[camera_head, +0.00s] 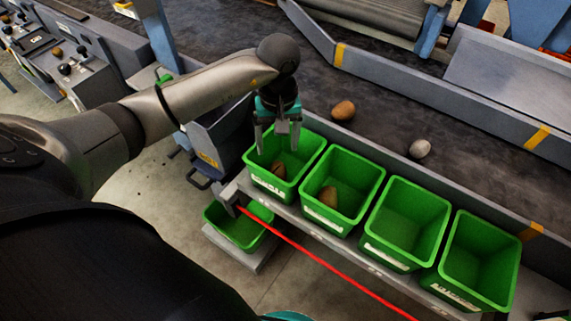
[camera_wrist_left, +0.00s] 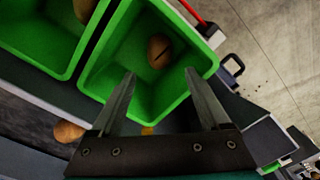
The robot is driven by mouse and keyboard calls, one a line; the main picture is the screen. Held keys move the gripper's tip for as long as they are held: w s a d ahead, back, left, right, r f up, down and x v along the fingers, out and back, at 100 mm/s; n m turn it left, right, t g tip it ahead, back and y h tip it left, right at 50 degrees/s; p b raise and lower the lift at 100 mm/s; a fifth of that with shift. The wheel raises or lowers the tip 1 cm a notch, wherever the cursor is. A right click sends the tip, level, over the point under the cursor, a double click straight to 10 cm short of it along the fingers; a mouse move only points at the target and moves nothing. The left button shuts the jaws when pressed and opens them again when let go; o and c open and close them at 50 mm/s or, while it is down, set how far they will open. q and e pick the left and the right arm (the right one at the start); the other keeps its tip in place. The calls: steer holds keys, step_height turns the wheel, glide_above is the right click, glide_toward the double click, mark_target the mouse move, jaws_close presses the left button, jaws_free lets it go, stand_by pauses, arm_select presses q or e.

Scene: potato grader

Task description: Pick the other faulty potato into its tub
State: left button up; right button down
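My left gripper (camera_head: 278,150) is open and empty above the leftmost green tub (camera_head: 257,161). Its spread fingers also show in the left wrist view (camera_wrist_left: 160,73). A brown potato (camera_head: 278,169) lies in that tub; the wrist view shows a dark slit across this potato (camera_wrist_left: 159,51). A second green tub (camera_head: 372,176), to the right, holds another brown potato (camera_head: 328,196). On the dark belt behind the tubs lie a brown potato (camera_head: 343,110) and a pale greyish potato (camera_head: 419,148), apart from each other. My right gripper is not in view.
Two more green tubs, a third (camera_head: 407,222) and a fourth (camera_head: 480,262), stand empty to the right. A lower green tub (camera_head: 238,229) sits near the floor. A grey wall with yellow marks (camera_head: 440,98) bounds the belt's far side. A red line (camera_head: 330,266) runs in front.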

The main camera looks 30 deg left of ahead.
arm_select(q)
steer(key=shift+o, duration=0.9)
step_height(320, 180, up, 15)
steer(key=p, duration=0.1)
steer(key=shift+w+d+r+p, duration=0.15)
steer(key=shift+d+p, duration=0.05)
steer(key=shift+p, duration=0.1)
